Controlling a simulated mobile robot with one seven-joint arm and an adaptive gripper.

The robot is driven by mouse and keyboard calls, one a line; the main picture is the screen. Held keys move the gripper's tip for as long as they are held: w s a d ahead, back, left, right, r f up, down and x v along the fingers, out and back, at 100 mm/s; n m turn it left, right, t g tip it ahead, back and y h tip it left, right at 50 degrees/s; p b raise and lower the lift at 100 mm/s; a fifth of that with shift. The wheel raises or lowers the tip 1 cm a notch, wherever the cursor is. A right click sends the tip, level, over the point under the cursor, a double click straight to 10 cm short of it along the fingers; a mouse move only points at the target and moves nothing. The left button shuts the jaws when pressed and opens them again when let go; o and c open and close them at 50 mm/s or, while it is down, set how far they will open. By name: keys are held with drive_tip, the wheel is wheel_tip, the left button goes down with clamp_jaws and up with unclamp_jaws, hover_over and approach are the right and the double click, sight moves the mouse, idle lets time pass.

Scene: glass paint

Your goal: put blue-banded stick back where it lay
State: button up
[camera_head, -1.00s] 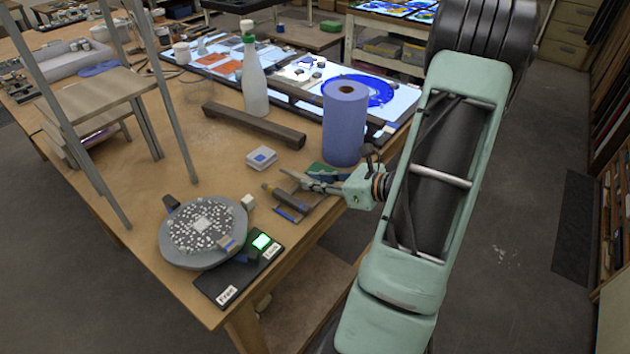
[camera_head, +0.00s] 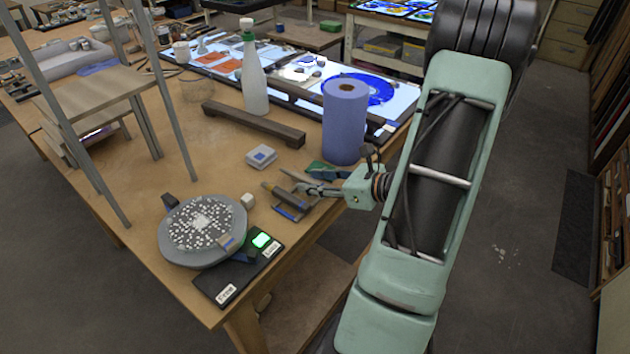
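A dark stick with a blue band (camera_head: 279,194) is at the front right part of the wooden table, by a small rack-like holder (camera_head: 292,211) with blue on it. From this view I cannot tell whether the stick rests in the holder or just above it. My gripper (camera_head: 304,187) reaches in from the right, low over the table, with its fingertips right beside the stick and holder. The fingers are small and overlap these things, so their opening and any contact are unclear.
A blue paper roll (camera_head: 345,122) stands just behind my gripper. A round grey turntable (camera_head: 203,232) and a black pad with a green light (camera_head: 238,269) are at the front left.

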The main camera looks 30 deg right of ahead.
drive_tip(key=shift+s, duration=0.1)
drive_tip(key=v, duration=1.2)
drive_tip(key=shift+r, duration=0.15)
